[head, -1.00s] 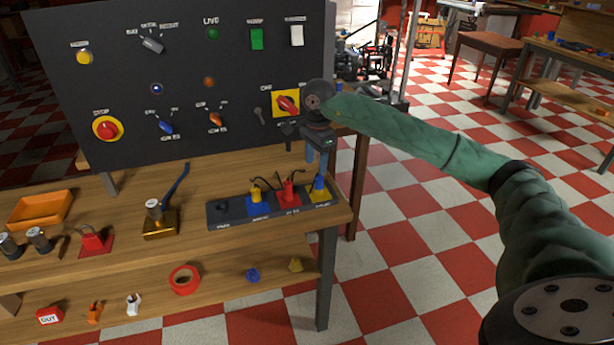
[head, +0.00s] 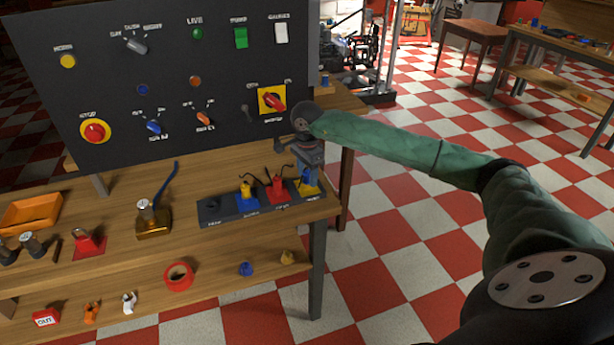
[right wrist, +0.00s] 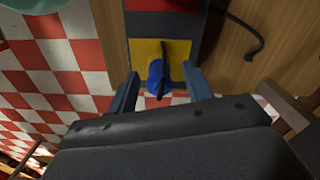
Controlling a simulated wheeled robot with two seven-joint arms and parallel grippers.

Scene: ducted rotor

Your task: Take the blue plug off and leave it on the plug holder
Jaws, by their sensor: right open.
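The blue plug (head: 308,180) stands at the right end of the dark socket strip, on a yellow square (right wrist: 178,50). In the right wrist view the blue plug (right wrist: 154,74) lies between my right gripper's fingers (right wrist: 162,76). They are open, one on each side, with gaps visible. In the head view my right gripper (head: 310,178) points down over the plug and partly hides it. At the strip's left end is a dark section with a small black fitting (head: 211,204); whether this is the plug holder I cannot tell. My left gripper is not in view.
A red plug (head: 277,188) stands close left of the blue plug, and a yellow plug (head: 246,192) beyond it, both with black cables. The control panel (head: 170,90) rises behind the strip. The bench (head: 190,165) ends just right of the strip.

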